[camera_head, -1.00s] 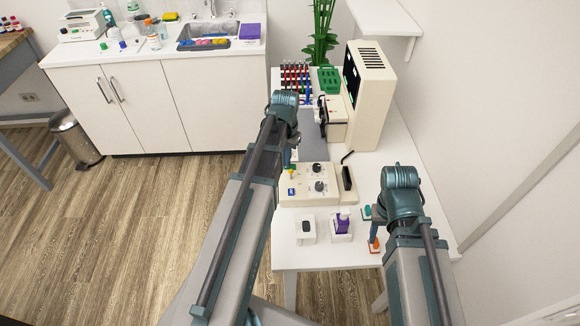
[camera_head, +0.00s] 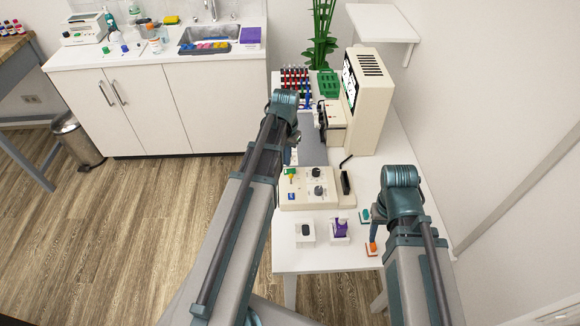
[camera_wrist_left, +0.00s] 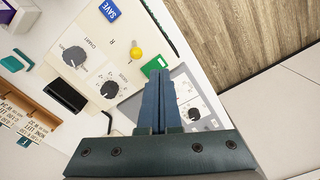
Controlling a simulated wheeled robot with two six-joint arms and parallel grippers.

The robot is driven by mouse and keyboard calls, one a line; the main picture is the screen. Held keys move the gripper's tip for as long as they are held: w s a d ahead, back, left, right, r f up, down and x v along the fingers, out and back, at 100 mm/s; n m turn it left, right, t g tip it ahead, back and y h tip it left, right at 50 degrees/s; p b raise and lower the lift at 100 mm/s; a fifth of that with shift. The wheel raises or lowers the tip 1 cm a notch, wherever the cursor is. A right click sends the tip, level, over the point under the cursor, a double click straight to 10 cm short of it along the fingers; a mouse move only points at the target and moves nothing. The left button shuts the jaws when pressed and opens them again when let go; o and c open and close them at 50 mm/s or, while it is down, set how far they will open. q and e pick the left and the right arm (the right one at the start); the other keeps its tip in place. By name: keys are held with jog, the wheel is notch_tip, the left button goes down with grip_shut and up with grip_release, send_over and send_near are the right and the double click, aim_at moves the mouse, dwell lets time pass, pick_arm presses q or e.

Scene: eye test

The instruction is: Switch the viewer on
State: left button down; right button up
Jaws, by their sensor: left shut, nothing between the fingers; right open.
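The viewer (camera_head: 372,105) is a cream box with a slotted top at the back of the white table; its side screen (camera_head: 349,80) is lit pale. The cream control box (camera_head: 312,201) shows two dark knobs, a blue SAVE key, a yellow ball and a green piece. In the left wrist view the yellow ball (camera_wrist_left: 137,54), green piece (camera_wrist_left: 153,66) and SAVE key (camera_wrist_left: 110,10) are clear. My left gripper (camera_wrist_left: 163,76) is shut and empty, its tips close by the green piece; contact cannot be told. My right gripper (camera_head: 377,229) is open, low near the orange-topped piece (camera_head: 372,248).
A white block with a black top (camera_head: 305,236) and a purple piece (camera_head: 340,229) stand at the table's front. A rack of coloured pieces (camera_head: 295,78) and a green holder (camera_head: 329,84) stand at the back. A white wall closes off the right.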

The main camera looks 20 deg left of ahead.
aim_at(286, 171)
pick_arm(q)
notch_tip(286, 171, up, 4)
jog(key=p, duration=0.3)
jog(key=shift+f, duration=0.25)
pick_arm(e)
notch_tip(286, 171, up, 4)
jog(key=shift+f, duration=0.2)
